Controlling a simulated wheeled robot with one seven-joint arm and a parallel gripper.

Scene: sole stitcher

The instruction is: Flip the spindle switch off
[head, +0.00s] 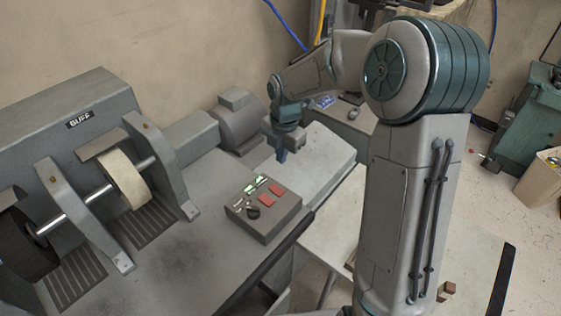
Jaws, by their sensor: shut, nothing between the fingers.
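A grey control box (262,215) sits on the machine's bench top. Its top face carries two lit green pieces (257,184), two red pieces (272,192), small pale levers (240,205) and a black knob (253,213). I cannot tell which of these is the spindle switch or how it is set; the labels are too small to read. My gripper (281,156) is shut and empty. It points down beyond the box, slightly right of it in the picture, and appears apart from it.
The machine marked BUFF (79,120) stands at left with a pale wheel (125,178) and a dark wheel (22,245) on its shaft. A grey motor (242,122) stands behind the box. Bare bench (195,250) lies left of the box.

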